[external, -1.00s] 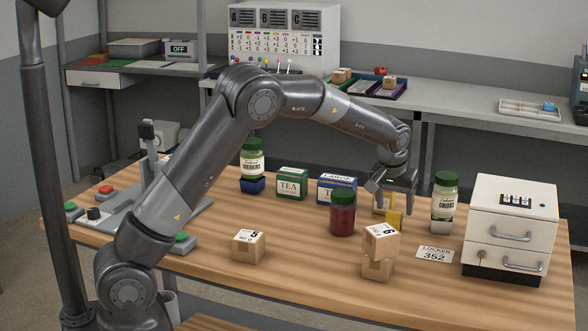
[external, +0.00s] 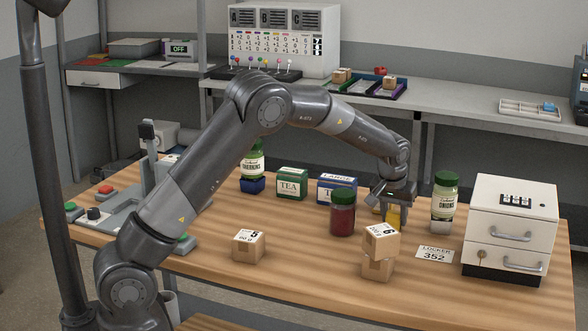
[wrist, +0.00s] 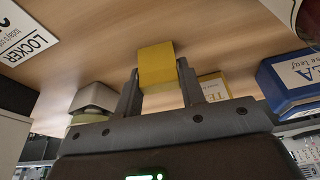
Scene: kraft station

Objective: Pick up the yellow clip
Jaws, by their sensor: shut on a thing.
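The yellow clip (external: 393,216) is a small yellow block low over the wooden table, behind the stacked boxes. My gripper (external: 392,206) is lowered around it and shut on it. In the wrist view the clip (wrist: 156,64) sits between my two dark fingers, one on each side. I cannot tell whether it still touches the table. Its lower part is partly hidden by the stacked boxes in the external view.
A red jar with a green lid (external: 342,214) stands just left of my gripper, and an onions jar (external: 445,203) to the right. Stacked cartons (external: 379,267) stand in front. A yellow tea box (wrist: 213,86) is close behind.

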